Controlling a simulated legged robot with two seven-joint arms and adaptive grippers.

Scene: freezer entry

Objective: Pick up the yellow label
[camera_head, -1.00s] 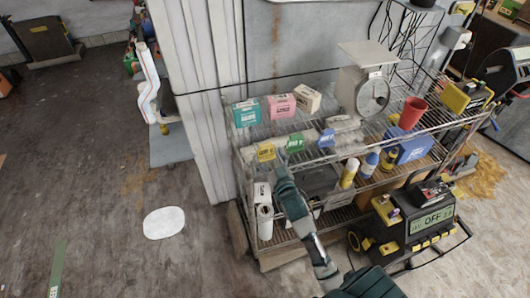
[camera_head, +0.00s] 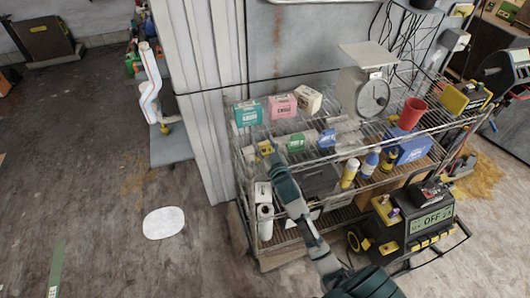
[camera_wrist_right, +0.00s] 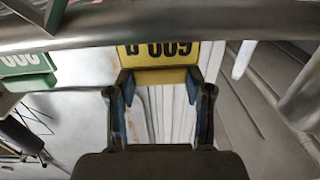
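The yellow label (camera_head: 264,147) is at the left front of the rack's upper shelf, left of a green label (camera_head: 295,142) and a blue label (camera_head: 327,138). My right gripper (camera_head: 271,157) reaches up to it from below and partly covers it. In the right wrist view the yellow label (camera_wrist_right: 158,52) shows dark, upside-down print, and a metal bar crosses above it. The two fingers of my right gripper (camera_wrist_right: 158,82) are apart, with their tips at the label's near edge; I cannot tell whether they touch it. My left gripper is not in view.
Teal, pink and cream boxes (camera_head: 248,113) stand behind the labels on the wire rack (camera_head: 290,160). A scale (camera_head: 368,92) and a red cup (camera_head: 412,113) stand to the right. A black and yellow device (camera_head: 425,222) is in front at the right. The floor at left is mostly open.

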